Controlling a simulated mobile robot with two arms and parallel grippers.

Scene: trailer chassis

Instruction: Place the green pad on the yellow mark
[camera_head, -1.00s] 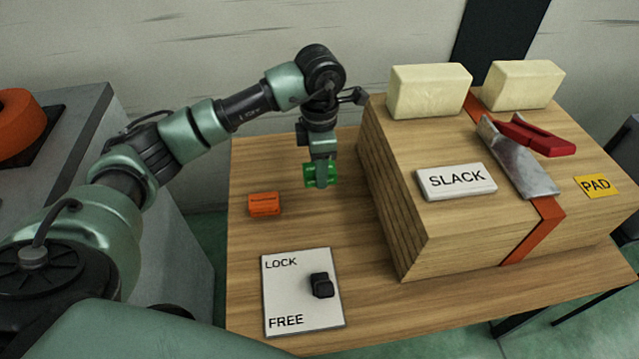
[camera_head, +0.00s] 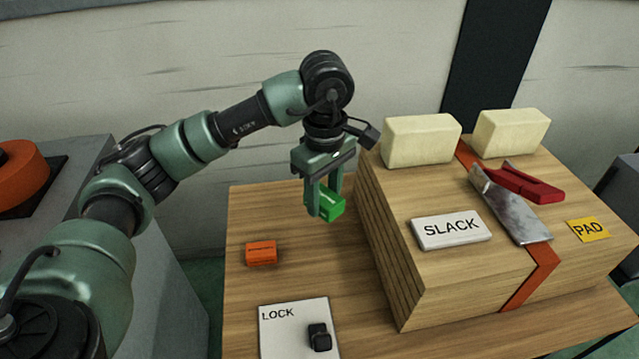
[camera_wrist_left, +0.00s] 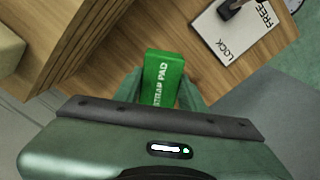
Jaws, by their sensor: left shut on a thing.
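My left gripper (camera_head: 323,205) is shut on the green pad (camera_head: 330,208), to the left of the wooden block's side and above the table. In the left wrist view the green pad (camera_wrist_left: 163,78) shows between the fingers, with "STRAP PAD" lettering. The yellow mark (camera_head: 588,230), reading "PAD", is on top of the wooden block (camera_head: 400,275) near its right end, right of the orange strap (camera_head: 530,280). The mark is bare. The gripper is well left of it. My right gripper is not in view.
On the block are a white "SLACK" plate (camera_head: 451,230), a metal buckle with a red handle (camera_head: 525,185) and two cream blocks (camera_head: 420,140) (camera_head: 511,133). On the table (camera_head: 245,220) are an orange box (camera_head: 261,253) and a LOCK/FREE plate (camera_head: 280,335) with a black knob (camera_head: 319,337).

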